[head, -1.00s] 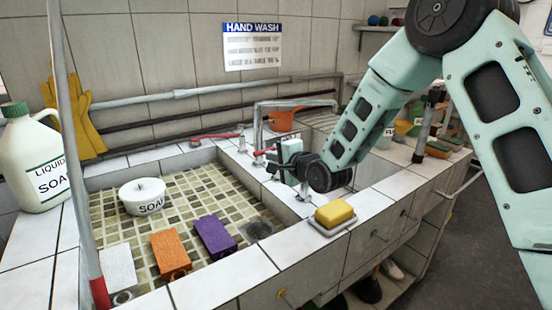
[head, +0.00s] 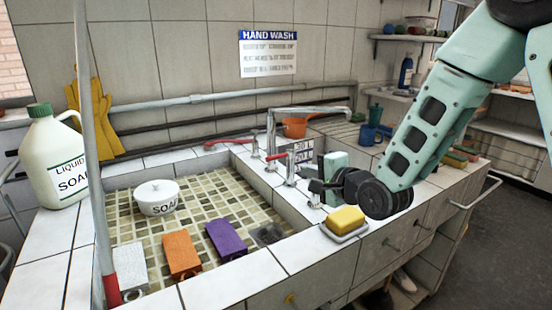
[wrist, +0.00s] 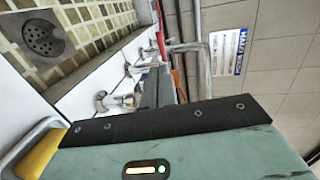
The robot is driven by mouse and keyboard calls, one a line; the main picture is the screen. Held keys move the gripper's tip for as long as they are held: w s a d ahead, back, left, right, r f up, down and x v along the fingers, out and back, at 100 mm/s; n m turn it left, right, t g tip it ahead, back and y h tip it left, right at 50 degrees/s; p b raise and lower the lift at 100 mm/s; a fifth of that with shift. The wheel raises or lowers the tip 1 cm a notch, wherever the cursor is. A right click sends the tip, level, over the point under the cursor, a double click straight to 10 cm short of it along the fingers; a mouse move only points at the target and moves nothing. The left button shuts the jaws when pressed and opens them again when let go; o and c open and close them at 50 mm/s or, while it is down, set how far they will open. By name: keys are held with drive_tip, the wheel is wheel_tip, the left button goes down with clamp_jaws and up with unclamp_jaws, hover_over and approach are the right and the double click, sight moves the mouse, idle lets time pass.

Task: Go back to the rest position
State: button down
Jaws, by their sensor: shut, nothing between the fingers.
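My gripper (head: 314,187) hangs over the sink's right rim, close to the taps (head: 291,165). It is shut and holds nothing. In the wrist view its fingers (wrist: 165,88) point up the picture towards the tap area, and the view is turned sideways. My arm comes in from the upper right. A yellow sponge (head: 346,219) lies in a small dish just below the gripper in the head view, apart from it.
The sink basin (head: 205,193) holds a white soap pot (head: 157,199), an orange block (head: 181,255), a purple block (head: 226,240) and a white block (head: 130,265). A grey pole (head: 90,130) stands at left near a liquid soap jug (head: 52,155). Floor at right is clear.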

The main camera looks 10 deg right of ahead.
drive_tip(key=s+a+r+n+g+h+p, duration=0.1)
drive_tip(key=s+a+n+g+p, duration=0.4)
drive_tip(key=s+a+n+g, duration=0.6)
drive_tip(key=s+d+r+n+g+h+p, duration=0.1)
drive_tip(key=s+n, duration=0.4)
drive_tip(key=s, duration=0.6)
drive_tip(key=s+d+r+n+g+h+p, duration=0.2)
drive_tip(key=s+n, duration=0.3)
drive_tip(key=s, duration=0.7)
drive_tip(key=shift+s+d+r+n+g+h, duration=0.2)
drive_tip(key=shift+d+r+n+g+h, duration=0.15)
drive_tip(key=shift+r, duration=0.35)
drive_tip(key=shift+a, duration=0.1)
